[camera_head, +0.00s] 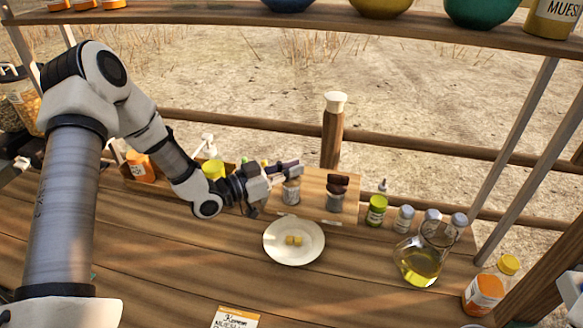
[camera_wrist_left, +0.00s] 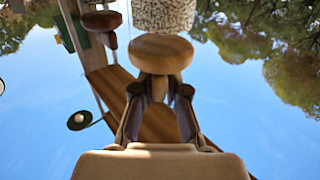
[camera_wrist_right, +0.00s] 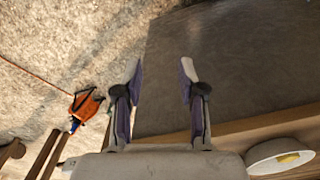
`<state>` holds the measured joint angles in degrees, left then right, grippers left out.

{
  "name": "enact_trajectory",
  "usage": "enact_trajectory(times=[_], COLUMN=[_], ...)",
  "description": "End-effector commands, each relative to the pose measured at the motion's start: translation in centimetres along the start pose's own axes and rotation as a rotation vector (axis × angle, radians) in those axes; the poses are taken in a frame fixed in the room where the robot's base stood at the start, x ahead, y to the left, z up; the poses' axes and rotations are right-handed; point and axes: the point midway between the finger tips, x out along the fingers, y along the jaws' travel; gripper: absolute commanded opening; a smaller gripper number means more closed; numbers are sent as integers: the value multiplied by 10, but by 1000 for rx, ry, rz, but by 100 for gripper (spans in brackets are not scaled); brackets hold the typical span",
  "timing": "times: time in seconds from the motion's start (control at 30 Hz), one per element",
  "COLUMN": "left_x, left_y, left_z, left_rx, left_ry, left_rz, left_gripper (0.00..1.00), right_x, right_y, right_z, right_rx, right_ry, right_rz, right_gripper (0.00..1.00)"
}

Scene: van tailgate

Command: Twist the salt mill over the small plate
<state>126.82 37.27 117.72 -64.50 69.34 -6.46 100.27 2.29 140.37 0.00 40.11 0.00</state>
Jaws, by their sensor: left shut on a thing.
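The salt mill (camera_head: 291,192) has a pale speckled body and a round wooden head. It looks upright behind the small plate (camera_head: 275,257), a white round plate with yellow cubes on it. My left gripper (camera_head: 289,170) is at the mill's top. In the left wrist view its fingers (camera_wrist_left: 160,90) are shut on the wooden head, with the speckled body of the mill (camera_wrist_left: 163,15) beyond it. Whether the mill's base touches the wood is unclear. My right gripper (camera_wrist_right: 160,72) is open and empty in the right wrist view.
A second mill with a dark head (camera_head: 337,192) stands right of the salt mill. A green-lidded jar (camera_head: 376,211), small jars and a glass oil jug (camera_head: 420,262) stand further right. An orange-labelled jar (camera_head: 483,294) is at the right. The tabletop left of the plate is clear.

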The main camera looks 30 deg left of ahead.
Motion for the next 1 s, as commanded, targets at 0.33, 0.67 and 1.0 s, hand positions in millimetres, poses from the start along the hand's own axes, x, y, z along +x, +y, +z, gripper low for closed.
enact_trajectory(times=[0.33, 0.67, 1.0], left_x=[1, 1, 1], left_y=[-2, -1, 0], left_z=[1, 3, 1], left_rx=[5, 4, 2], left_ry=[1, 0, 2], left_rz=[326, 630, 838], left_gripper=[0, 0, 0], right_x=[5, 19, 34], right_y=[0, 0, 0], right_z=[0, 0, 0], right_rx=[0, 0, 0], right_ry=[0, 0, 0], right_rz=[0, 0, 0], right_gripper=[40, 40, 40])
